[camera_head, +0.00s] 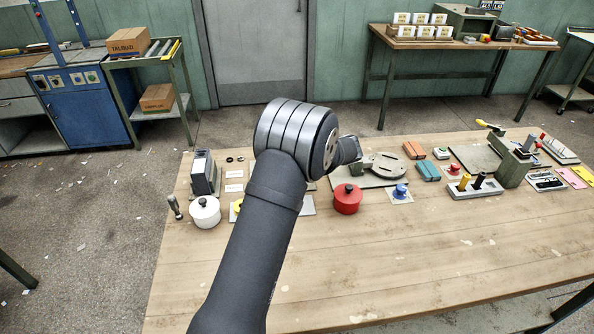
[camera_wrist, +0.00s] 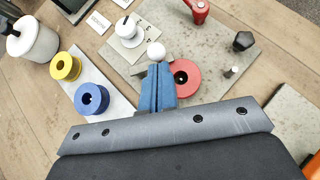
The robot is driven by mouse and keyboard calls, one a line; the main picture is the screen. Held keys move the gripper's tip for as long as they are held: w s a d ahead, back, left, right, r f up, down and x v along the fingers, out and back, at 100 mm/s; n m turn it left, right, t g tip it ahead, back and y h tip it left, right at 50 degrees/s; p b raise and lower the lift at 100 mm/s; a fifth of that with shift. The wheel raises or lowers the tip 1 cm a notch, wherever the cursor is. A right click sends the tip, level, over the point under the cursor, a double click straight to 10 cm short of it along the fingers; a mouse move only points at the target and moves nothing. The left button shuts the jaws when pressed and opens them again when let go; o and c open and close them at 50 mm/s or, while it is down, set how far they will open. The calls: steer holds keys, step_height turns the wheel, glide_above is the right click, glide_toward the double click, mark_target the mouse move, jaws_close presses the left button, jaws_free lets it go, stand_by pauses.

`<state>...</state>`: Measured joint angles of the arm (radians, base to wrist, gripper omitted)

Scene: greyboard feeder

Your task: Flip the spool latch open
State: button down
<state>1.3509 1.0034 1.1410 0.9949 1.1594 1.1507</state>
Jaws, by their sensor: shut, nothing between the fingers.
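In the wrist view my gripper (camera_wrist: 158,70) has its blue fingers shut together, with nothing between them. A white ball knob (camera_wrist: 156,50) shows just beyond the fingertips; whether they touch it I cannot tell. A red spool (camera_wrist: 185,80) with a dark centre sits right beside the fingers, partly hidden by them, on a grey plate (camera_wrist: 213,50). The white ball may be the end of the latch, but its arm is hidden behind my fingers. In the head view my arm hides the spool and the fingers.
A yellow spool (camera_wrist: 66,67) and a blue spool (camera_wrist: 91,98) stand on a pale strip at left. A white dial (camera_wrist: 129,30), a red handle (camera_wrist: 197,8) and a dark knob (camera_wrist: 243,40) are nearby. A red pot (camera_head: 347,199) is right of my arm. The table front is clear.

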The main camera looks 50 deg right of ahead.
steer(key=n+y, duration=0.1)
steer(key=w+n+y, duration=0.1)
steer(key=shift+w+d+n+g, duration=0.2)
steer(key=shift+d+n+g, duration=0.1)
steer(key=shift+n+g, duration=0.1)
steer(key=shift+w+d+y, duration=0.1)
steer(key=shift+w+y, duration=0.2)
steer(key=shift+w, duration=0.4)
steer(key=shift+s+a, duration=0.35)
steer(key=shift+a, duration=0.4)
steer(key=s+d, duration=0.3)
steer(key=shift+d+f, duration=0.3)
steer(key=shift+f, duration=0.1)
steer(key=s+d+r, duration=0.4)
steer(key=d+r, duration=0.1)
steer(key=r, duration=0.1)
steer(key=shift+s+d+r, duration=0.2)
steer(key=shift+d+r, duration=0.05)
